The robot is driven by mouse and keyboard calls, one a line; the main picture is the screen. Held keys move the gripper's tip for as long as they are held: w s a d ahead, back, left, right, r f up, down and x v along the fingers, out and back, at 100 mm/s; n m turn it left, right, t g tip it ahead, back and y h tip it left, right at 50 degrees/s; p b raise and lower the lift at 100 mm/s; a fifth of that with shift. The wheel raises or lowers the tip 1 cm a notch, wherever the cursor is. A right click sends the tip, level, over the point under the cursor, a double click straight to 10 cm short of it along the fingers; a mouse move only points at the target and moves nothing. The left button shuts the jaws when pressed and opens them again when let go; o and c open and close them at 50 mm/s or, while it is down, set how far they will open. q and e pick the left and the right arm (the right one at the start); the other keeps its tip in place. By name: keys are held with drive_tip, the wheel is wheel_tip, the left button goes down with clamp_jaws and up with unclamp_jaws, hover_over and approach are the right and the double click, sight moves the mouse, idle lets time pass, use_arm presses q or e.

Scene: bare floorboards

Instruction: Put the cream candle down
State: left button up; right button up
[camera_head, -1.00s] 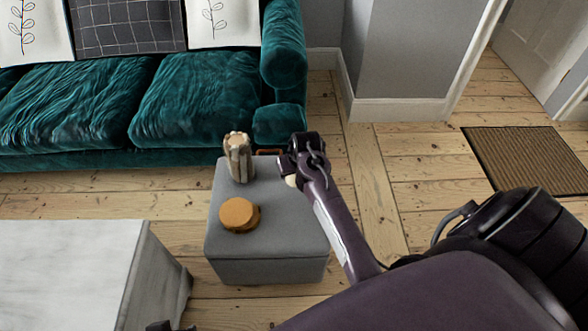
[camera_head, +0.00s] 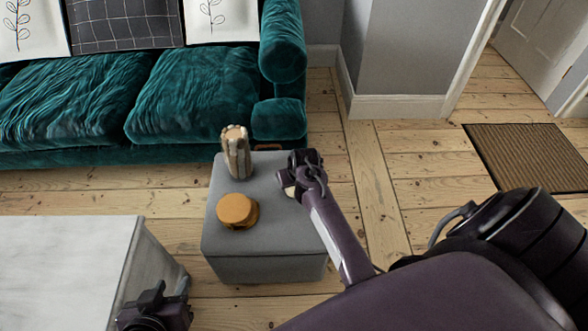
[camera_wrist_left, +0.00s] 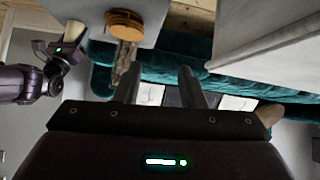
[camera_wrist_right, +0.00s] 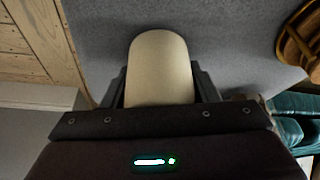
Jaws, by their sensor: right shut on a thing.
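The cream candle (camera_wrist_right: 160,70) is a smooth, round-ended cream cylinder between the fingers of my right gripper (camera_wrist_right: 160,95), which is shut on it. In the head view my right gripper (camera_head: 300,180) is at the right side of the grey ottoman (camera_head: 265,256), mostly hiding the candle (camera_head: 290,191). I cannot tell whether the candle touches the ottoman top. The left wrist view also shows the candle (camera_wrist_left: 44,48). My left gripper (camera_head: 157,305) is low at the left, beside the marble-topped table; its fingers (camera_wrist_left: 160,82) are apart and empty.
An orange-brown round stack (camera_head: 237,210) and a striped beige vase-like object (camera_head: 236,152) stand on the ottoman's left part. A teal sofa (camera_head: 200,95) is behind. A white marble-topped table (camera_head: 65,265) is at left. The ottoman's front right top is clear.

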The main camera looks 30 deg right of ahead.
drive_tip(key=shift+f, duration=0.15)
drive_tip(key=o, duration=1.1)
drive_tip(key=shift+c, duration=0.2)
drive_tip(key=shift+r, duration=0.3)
drive_tip(key=p+v, duration=0.1)
drive_tip(key=v, duration=0.2)
drive_tip(key=shift+p, duration=0.3)
drive_tip(key=d+p+v, duration=0.1)
drive_tip(key=p+v, duration=0.2)
drive_tip(key=v, duration=0.4)
use_arm(q)
drive_tip(key=s+a+f+g+y, duration=0.3)
drive_tip(key=s+a+f+g, duration=0.1)
drive_tip(key=s, duration=0.3)
drive_tip(key=shift+a+n+g, duration=0.3)
drive_tip(key=shift+a+g, duration=0.6)
use_arm(e)
drive_tip(key=s+a+r+n+g+y, duration=0.1)
drive_tip(key=s+a+n, duration=0.5)
drive_tip(key=s+a, duration=1.4)
drive_tip(key=shift+s+a+r+n+y, duration=0.35)
drive_tip(key=shift+r+y, duration=0.2)
drive_tip(key=shift+y, duration=0.45)
